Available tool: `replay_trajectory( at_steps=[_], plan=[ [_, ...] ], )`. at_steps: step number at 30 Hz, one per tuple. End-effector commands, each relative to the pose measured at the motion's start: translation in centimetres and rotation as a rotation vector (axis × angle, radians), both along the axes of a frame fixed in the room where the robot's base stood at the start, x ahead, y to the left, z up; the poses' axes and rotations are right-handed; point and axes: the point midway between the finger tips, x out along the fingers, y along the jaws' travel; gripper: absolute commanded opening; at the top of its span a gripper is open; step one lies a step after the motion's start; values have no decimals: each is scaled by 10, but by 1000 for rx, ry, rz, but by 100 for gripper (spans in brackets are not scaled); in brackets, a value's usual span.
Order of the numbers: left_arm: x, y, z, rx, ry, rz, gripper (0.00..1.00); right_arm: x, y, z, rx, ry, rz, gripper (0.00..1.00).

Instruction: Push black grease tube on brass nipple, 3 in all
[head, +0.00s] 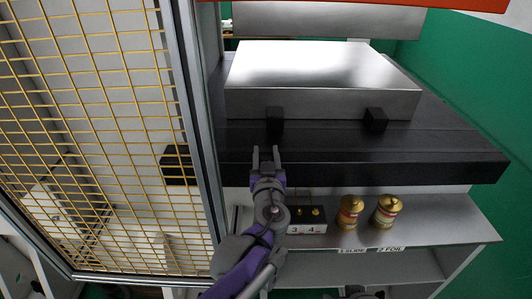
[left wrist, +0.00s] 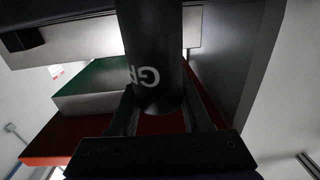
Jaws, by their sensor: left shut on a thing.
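My left gripper (head: 265,155) is shut on a black tube (left wrist: 150,45) with white letters starting "GR". In the left wrist view the tube stands between the two fingers (left wrist: 160,115) and runs up out of the picture. In the head view the tube cannot be made out against the dark ledge. Small brass nipples (head: 315,211) show on a dark block marked 3 and 4 (head: 308,228), just right of my left wrist; my arm hides the block's left part. The gripper is beyond this block, in front of the black ledge.
Two brass-coloured pots with red-and-white bands (head: 349,211) (head: 387,211) stand on the grey shelf (head: 440,215), behind labels "1 SLIDE" and "2 FOIL". A silver box (head: 320,75) with black blocks sits above the black ledge (head: 400,160). A yellow mesh door (head: 100,130) stands left.

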Motion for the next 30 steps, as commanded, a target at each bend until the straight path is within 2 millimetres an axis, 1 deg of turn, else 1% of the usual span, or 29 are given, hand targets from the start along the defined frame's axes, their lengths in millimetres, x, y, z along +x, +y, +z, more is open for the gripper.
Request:
replay_trajectory(
  at_steps=[6, 17, 24, 30],
  plan=[
    [0, 0, 2, -1, 0, 0, 0, 1, 0, 2, 0, -2, 0, 70],
    [1, 0, 29, -1, -3, 0, 0, 13, 0, 19, 0, -25, 0, 70],
    [0, 0, 43, 0, 0, 0, 0, 11, 0, 16, 0, -21, 0, 70],
    [0, 0, 50, 0, 0, 0, 0, 10, 0, 16, 0, -20, 0, 70]
  ],
)
